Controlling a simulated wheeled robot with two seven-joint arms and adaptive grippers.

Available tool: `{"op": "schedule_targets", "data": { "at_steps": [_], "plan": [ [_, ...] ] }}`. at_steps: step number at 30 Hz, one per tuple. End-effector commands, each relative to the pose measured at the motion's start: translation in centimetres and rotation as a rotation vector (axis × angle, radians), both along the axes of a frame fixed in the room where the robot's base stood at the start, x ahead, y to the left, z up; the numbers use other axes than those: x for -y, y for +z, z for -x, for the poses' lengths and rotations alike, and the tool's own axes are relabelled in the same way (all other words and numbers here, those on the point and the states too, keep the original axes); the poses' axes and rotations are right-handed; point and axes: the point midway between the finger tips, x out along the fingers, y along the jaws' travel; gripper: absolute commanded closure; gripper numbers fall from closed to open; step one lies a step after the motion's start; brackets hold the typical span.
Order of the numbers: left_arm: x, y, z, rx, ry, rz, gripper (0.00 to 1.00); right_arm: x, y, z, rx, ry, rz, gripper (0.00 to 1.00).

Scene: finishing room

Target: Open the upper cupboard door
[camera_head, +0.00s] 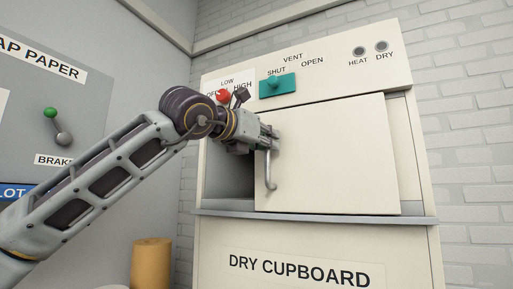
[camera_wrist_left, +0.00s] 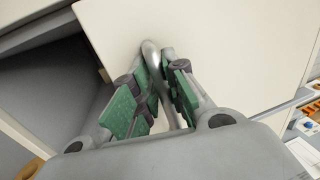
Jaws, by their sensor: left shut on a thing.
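The upper cupboard door (camera_head: 335,158) is a cream panel on the dry cupboard. It stands partly open, with a dark gap on its left showing the inside (camera_head: 228,176). A curved metal handle (camera_head: 270,174) runs down near the door's left edge. My left gripper (camera_head: 268,140) is at the upper part of this handle. In the left wrist view, the green-padded fingers of the left gripper (camera_wrist_left: 158,95) are shut around the handle (camera_wrist_left: 152,62), in front of the door (camera_wrist_left: 220,50). The fingers hide part of the handle. My right gripper is out of view.
Above the door is a panel with a red knob (camera_head: 223,96), a teal vent switch (camera_head: 277,86) and two dark round lamps. A ledge (camera_head: 310,215) runs below the door. A grey panel with a green-tipped lever (camera_head: 57,125) stands at left, and a tan roll (camera_head: 150,263) stands below.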

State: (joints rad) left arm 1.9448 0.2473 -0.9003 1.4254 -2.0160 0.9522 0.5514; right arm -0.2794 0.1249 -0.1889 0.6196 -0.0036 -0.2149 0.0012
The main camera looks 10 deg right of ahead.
Motion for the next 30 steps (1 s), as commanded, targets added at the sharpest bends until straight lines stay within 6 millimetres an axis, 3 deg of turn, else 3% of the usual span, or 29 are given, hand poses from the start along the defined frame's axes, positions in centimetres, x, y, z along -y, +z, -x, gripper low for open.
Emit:
{"op": "schedule_targets", "data": {
  "at_steps": [6,14,15,19,26,30],
  "plan": [
    [0.2,0.8,0.6,0.015,-0.002,0.008,1.0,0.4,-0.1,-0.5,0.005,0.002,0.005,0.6],
    [0.2,0.9,0.6,0.015,-0.001,0.009,1.0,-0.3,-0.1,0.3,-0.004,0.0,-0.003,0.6],
    [0.2,0.9,0.5,0.015,-0.001,0.009,0.82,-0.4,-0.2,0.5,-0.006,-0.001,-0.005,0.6],
    [0.1,0.9,0.5,0.015,0.0,0.011,0.67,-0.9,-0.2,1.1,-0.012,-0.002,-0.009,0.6],
    [0.2,0.5,0.4,0.008,0.0,0.006,0.67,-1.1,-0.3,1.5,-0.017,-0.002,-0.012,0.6],
    [0.2,0.4,0.4,0.006,0.0,0.004,0.67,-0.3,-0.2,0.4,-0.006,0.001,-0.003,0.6]
  ]
}}
